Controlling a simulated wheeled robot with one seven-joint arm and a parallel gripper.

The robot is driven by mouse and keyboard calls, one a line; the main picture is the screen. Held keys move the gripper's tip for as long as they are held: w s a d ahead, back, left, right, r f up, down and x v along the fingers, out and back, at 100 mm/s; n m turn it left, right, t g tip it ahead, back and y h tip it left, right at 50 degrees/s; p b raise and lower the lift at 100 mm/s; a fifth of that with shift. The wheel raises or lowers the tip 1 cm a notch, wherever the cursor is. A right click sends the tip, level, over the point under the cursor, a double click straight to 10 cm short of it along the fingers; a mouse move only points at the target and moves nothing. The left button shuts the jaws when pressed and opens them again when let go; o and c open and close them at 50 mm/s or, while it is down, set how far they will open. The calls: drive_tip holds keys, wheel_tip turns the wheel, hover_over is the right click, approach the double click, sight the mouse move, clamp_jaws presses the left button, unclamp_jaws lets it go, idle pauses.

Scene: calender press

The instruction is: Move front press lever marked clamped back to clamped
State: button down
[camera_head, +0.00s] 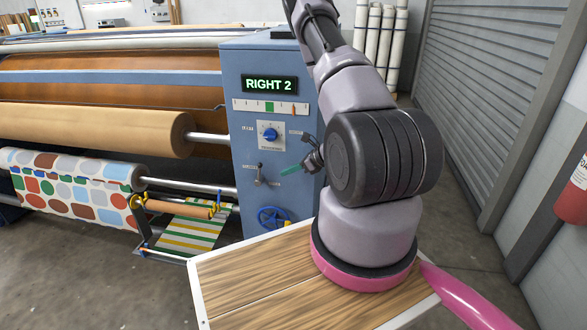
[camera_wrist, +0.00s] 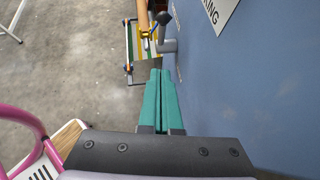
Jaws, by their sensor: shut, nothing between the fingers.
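The front press lever (camera_head: 260,174) is a small dark handle with a round knob on the blue machine end panel, below the blue dial. Its handle points up, close to vertical. Small label text beside it is too small to read. In the wrist view the lever (camera_wrist: 164,20) shows grey, just beyond my fingertips. My gripper (camera_head: 282,172) has green fingers and is shut and empty, to the right of the lever and apart from it. In the wrist view my gripper (camera_wrist: 161,69) lies alongside the blue panel, with its fingers together.
The blue panel (camera_head: 240,135) carries a "RIGHT 2" display (camera_head: 269,85), a blue dial (camera_head: 270,134) and a blue handwheel (camera_head: 273,217) below the lever. Fabric rolls (camera_head: 95,130) fill the left. A grey shutter (camera_head: 487,90) stands at the right. Concrete floor (camera_head: 120,285) is open in front.

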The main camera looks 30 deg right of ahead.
sight(260, 177)
drive_tip(key=w+a, duration=0.1)
drive_tip(key=w+a+f, duration=0.1)
drive_tip(key=w+a, duration=0.1)
drive_tip(key=w+a+f, duration=0.1)
drive_tip(key=w, duration=0.1)
drive_tip(key=shift+a, duration=0.3)
drive_tip(key=shift+w+a, duration=0.25)
drive_tip(key=shift+w, duration=0.1)
drive_tip(key=shift+r, duration=0.1)
